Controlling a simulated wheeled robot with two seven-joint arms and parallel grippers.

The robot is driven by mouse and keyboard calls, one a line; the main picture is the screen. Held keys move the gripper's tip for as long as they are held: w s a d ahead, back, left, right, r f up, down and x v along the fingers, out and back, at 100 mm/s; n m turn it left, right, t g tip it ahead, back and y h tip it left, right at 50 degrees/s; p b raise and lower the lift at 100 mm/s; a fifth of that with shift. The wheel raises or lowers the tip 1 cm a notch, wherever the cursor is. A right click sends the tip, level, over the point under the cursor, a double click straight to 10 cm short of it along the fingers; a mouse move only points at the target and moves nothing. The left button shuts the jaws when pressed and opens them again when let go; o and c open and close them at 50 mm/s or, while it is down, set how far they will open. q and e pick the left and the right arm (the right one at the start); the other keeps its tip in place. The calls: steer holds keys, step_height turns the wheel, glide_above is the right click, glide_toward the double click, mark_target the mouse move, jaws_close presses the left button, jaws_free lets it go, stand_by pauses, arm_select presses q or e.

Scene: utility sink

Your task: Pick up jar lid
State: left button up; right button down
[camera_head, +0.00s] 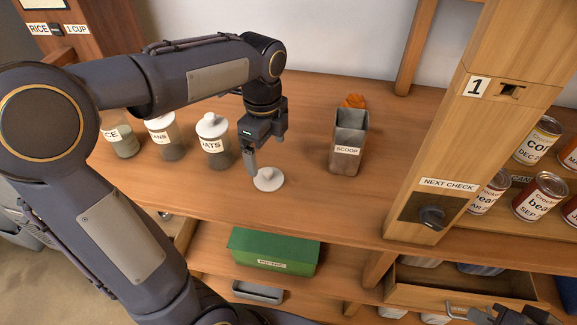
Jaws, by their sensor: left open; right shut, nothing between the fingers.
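The jar lid (268,183) is a round white disc with a small knob, lying on the wooden counter (330,210). My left gripper (254,168) points down with its fingertips just at the lid's back-left side. It is open and holds nothing; whether a finger touches the lid cannot be told. My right gripper (512,314) is only partly in view at the bottom right corner, shut and empty, far from the lid.
Labelled glass jars stand left of the lid: one capped jar (213,140), another (165,136), and one partly behind my arm (121,138). A metal scoop bin (347,145) stands to the right. A wooden post (478,120) rises further right; a green box (272,250) sits below.

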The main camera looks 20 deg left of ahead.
mark_target(268, 170)
arm_select(q)
step_height(268, 170, down, 8)
steer(key=shift+r, duration=0.15)
stand_by(0.3)
steer(key=shift+c, duration=0.4)
steer(key=c, duration=1)
